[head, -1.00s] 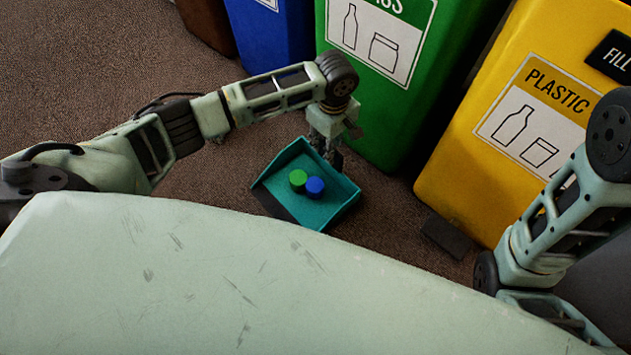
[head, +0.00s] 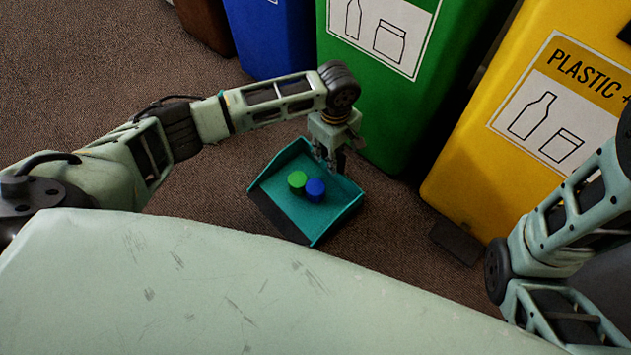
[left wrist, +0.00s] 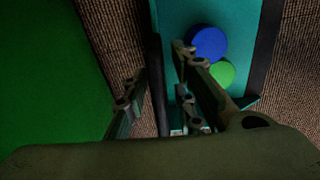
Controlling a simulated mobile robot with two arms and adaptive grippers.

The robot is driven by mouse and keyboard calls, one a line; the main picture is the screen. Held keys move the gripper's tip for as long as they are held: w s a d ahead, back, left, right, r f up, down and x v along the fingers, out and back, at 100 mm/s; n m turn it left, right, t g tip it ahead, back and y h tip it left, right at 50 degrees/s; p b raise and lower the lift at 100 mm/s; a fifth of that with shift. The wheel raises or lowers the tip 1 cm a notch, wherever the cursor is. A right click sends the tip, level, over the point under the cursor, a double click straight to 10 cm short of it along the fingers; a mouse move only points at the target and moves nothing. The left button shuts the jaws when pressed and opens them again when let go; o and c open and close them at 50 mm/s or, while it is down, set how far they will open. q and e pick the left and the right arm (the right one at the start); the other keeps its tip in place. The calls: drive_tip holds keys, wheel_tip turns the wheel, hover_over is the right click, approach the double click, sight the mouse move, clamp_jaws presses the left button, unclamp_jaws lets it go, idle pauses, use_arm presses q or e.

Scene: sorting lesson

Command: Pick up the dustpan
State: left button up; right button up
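The teal dustpan (head: 322,214) lies on the carpet beside the green bin, with a green disc (head: 297,182) and a blue disc (head: 315,189) in it. My left gripper (head: 330,158) points down at the dustpan's back edge. In the left wrist view its two fingers (left wrist: 156,82) are apart, with the dustpan's dark back edge (left wrist: 158,110) between them and carpet showing in the gap. I see no clear contact. Both discs also show in the left wrist view. My right arm enters the head view at the right, but its gripper is out of view.
The green bin (head: 395,110) stands close behind my left gripper. The yellow bin (head: 455,170) is to the right, the blue bin (head: 270,45) and a brown bin (head: 203,22) to the left. A dark flat piece (head: 455,242) lies by the yellow bin. Carpet left of the dustpan is clear.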

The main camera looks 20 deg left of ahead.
use_arm(q)
clamp_jaws()
idle(0.5)
